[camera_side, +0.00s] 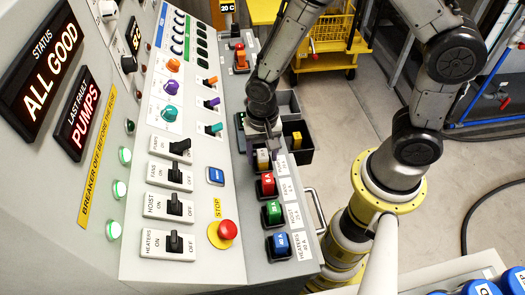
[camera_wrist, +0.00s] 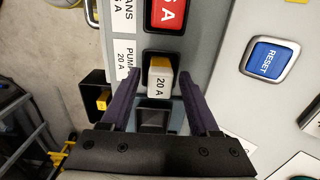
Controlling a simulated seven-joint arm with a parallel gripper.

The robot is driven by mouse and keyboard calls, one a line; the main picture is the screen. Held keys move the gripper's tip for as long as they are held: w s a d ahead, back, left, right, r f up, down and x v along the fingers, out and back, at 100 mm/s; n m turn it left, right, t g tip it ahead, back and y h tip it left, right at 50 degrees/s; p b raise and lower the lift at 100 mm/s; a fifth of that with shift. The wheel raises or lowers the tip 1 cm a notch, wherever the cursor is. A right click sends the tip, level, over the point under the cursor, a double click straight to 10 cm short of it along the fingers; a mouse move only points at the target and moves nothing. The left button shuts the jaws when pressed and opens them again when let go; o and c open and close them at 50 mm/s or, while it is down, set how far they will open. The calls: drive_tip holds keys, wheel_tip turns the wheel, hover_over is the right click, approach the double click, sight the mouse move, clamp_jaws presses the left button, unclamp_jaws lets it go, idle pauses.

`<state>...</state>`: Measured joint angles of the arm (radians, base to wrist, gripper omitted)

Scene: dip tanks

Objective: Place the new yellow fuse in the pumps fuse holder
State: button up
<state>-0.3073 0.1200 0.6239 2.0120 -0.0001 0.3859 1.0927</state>
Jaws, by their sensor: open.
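A yellow fuse with a pale grey "20 A" face (camera_wrist: 160,82) stands in the black pumps fuse holder, beside the "PUMPS 20 A" label (camera_wrist: 125,62). This fuse also shows in the side view (camera_side: 263,159), below my gripper (camera_side: 263,138). In the wrist view my gripper (camera_wrist: 158,80) is open, with one dark purple finger on each side of the fuse. The fuse looks upright in the holder; how deep it sits I cannot tell. Another yellow fuse (camera_wrist: 103,100) lies in a black bin (camera_wrist: 91,84) beside the panel.
The red fans fuse (camera_side: 267,184), green hoist fuse (camera_side: 272,212) and blue heaters fuse (camera_side: 278,243) stand in a row nearer the camera. A blue reset button (camera_side: 215,176) and red stop button (camera_side: 227,230) are left of the row. The status display (camera_side: 46,72) reads "ALL GOOD".

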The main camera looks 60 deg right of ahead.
wheel_tip(320, 180, up, 12)
wheel_tip(320, 180, up, 8)
drive_tip(key=n+t, duration=0.2)
drive_tip(key=n, duration=0.1)
hover_over(262, 153)
drive_tip(key=s+d, duration=0.4)
drive_tip(key=s+d+r+n+t, duration=0.3)
drive_tip(key=s+d+r+n, duration=0.2)
drive_tip(key=s, duration=0.3)
drive_tip(key=shift+s+n+t, duration=0.3)
drive_tip(key=shift+s+n, duration=0.05)
drive_tip(key=shift+n, duration=0.15)
drive_tip(key=shift+d, duration=0.1)
drive_tip(key=shift+c, duration=0.4)
